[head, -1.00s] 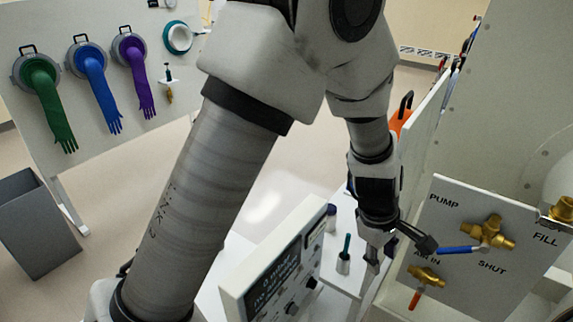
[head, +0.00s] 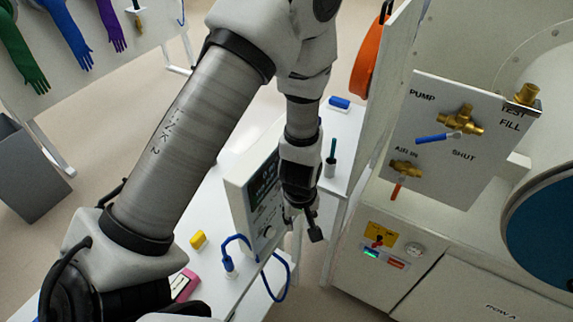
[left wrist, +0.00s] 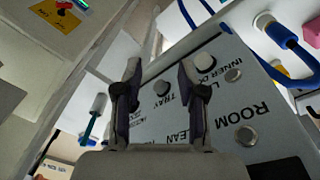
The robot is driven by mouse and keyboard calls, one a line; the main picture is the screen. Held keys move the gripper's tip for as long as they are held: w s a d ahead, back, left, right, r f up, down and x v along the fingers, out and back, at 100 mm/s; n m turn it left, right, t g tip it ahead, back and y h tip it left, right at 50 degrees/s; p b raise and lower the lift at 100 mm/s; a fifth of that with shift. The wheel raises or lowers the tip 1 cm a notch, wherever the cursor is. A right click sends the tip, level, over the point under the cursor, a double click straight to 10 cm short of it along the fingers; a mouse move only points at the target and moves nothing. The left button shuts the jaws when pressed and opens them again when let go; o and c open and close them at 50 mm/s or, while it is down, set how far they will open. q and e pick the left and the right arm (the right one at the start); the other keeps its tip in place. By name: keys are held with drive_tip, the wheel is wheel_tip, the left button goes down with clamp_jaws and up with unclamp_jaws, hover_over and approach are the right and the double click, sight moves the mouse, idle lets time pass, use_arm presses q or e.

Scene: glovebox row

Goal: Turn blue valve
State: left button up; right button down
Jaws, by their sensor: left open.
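The blue valve has a brass body (head: 463,121) and a blue lever handle (head: 431,138), on a grey panel (head: 440,170) marked PUMP, FILL and SHUT. The lever points left and slightly down in the picture. My left gripper (head: 302,228) hangs left of and below the panel, clear of the valve, in front of a white control box. In the left wrist view the left gripper (left wrist: 160,75) has its two fingers apart with nothing between them. That view shows the control box face (left wrist: 170,105), not the valve. My right gripper is not in view.
A brass valve with an orange-red handle (head: 397,190) sits below the blue one. The white control box (head: 258,190) stands close behind my left gripper. A blue cable (head: 285,280) loops from the bench. An orange ring (head: 368,60) hangs on a wall edge left of the panel.

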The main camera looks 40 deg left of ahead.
use_arm(q)
drive_tip(key=shift+s+a+f, duration=0.2)
drive_tip(key=shift+s+f, duration=0.35)
drive_tip(key=shift+s, duration=0.25)
